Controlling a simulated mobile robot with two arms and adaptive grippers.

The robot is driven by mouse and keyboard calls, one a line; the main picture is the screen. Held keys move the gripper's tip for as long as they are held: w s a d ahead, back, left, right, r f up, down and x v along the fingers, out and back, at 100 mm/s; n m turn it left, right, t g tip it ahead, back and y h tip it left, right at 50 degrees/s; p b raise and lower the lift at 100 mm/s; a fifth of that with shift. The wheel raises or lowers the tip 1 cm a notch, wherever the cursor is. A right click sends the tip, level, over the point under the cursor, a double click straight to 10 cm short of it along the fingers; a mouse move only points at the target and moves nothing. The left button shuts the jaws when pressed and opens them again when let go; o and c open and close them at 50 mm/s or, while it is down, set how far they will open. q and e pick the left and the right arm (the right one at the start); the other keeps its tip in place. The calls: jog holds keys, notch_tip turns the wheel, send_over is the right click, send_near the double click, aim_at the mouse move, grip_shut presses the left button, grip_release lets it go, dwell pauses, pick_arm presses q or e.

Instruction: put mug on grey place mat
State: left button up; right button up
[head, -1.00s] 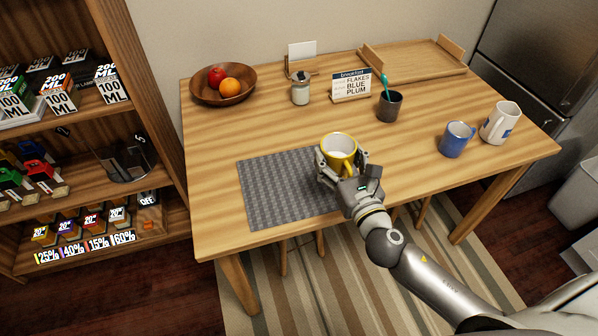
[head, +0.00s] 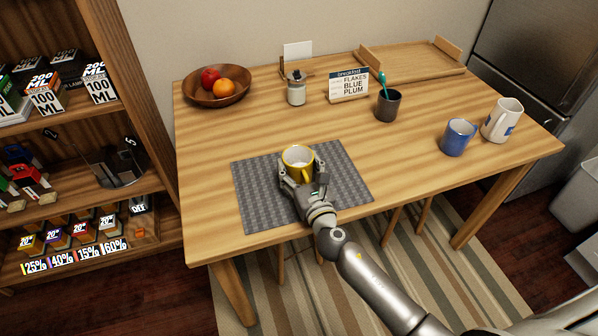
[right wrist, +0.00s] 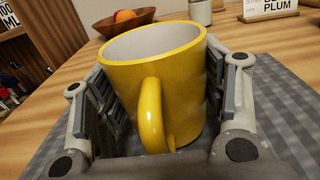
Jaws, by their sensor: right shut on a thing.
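A yellow mug (head: 297,158) with a white inside is upright over the middle of the grey place mat (head: 345,180). My right gripper (head: 302,178) is shut around the mug's sides. In the right wrist view the mug (right wrist: 165,85) fills the space between the two fingers of the gripper (right wrist: 165,110), its handle facing the wrist. The grey mat (right wrist: 285,120) shows behind and beside it. I cannot tell whether the mug's base touches the mat. My left gripper is not in view.
A wooden bowl with fruit (head: 217,97), a jar (head: 296,90), a breakfast sign (head: 349,86) and a dark cup (head: 388,106) stand farther back. A blue mug (head: 458,138) and a white mug (head: 502,121) stand at right. The tabletop around the mat is clear.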

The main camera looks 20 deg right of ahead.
dwell(0.3)
jog(key=o, duration=0.8)
jog(key=shift+f, duration=0.25)
jog(key=o, duration=0.5)
jog(key=shift+r, duration=0.1)
